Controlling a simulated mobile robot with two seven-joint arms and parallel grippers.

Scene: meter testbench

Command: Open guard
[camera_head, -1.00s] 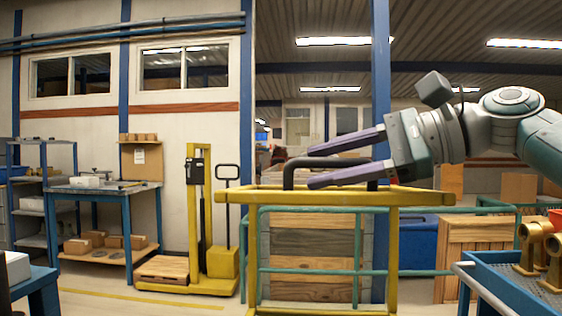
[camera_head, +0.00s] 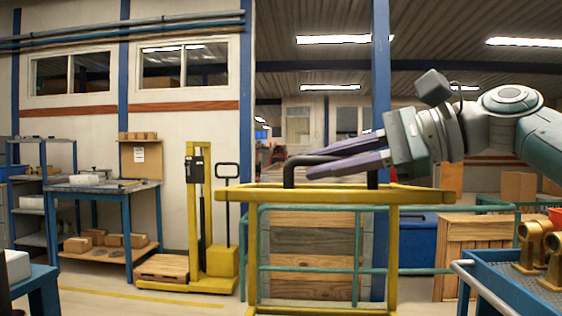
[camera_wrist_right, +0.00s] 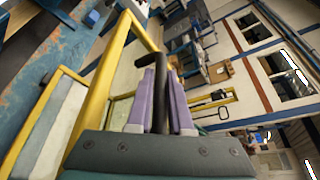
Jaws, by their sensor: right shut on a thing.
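The yellow guard frame (camera_head: 330,194) stands in front of me with a dark handle (camera_head: 289,172) on its top bar. My right gripper (camera_head: 320,160) comes in from the right, its purple fingers on either side of the handle's top. In the right wrist view the two purple fingers (camera_wrist_right: 161,95) are closed on the dark handle (camera_wrist_right: 160,110), which runs between them. The guard's yellow bars (camera_wrist_right: 110,80) also show there. My left gripper is not in view.
A blue trolley (camera_head: 510,290) with brass-coloured parts stands at the right. Green rails (camera_head: 300,268) and a wooden crate (camera_head: 315,245) are behind the guard. A yellow pallet stacker (camera_head: 205,240) and a blue workbench (camera_head: 100,190) stand at the left.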

